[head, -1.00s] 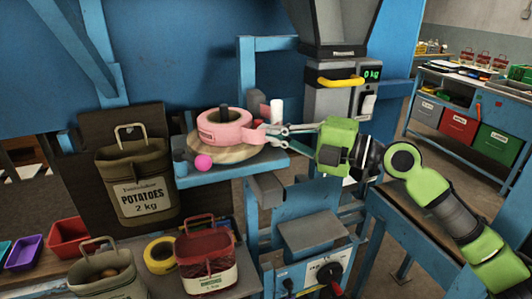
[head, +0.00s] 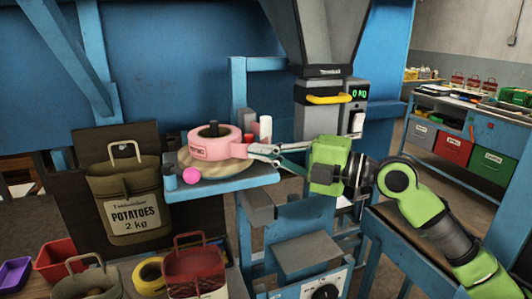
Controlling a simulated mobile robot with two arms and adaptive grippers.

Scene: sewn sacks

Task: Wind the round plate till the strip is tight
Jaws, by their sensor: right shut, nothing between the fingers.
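The round plate (head: 190,160) is a pale wooden disc on a small blue shelf. A pink roll of strip (head: 230,150) with a dark core lies on it. A pink ball (head: 191,176) shows at the plate's front edge. My right gripper (head: 253,151) comes in from the right, with its thin fingers at the right side of the roll and plate. It is shut with nothing in it; I cannot tell whether its tips touch the roll. Whether any strip runs off the roll is hard to see. My left gripper is not in view.
The blue shelf (head: 225,188) also carries a white cylinder (head: 265,128) behind my fingers. A grey hopper with a yellow handle (head: 329,99) and a display reading 0 kg stands behind. A potato sack (head: 130,200) hangs left; a red sack (head: 194,270) stands in front.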

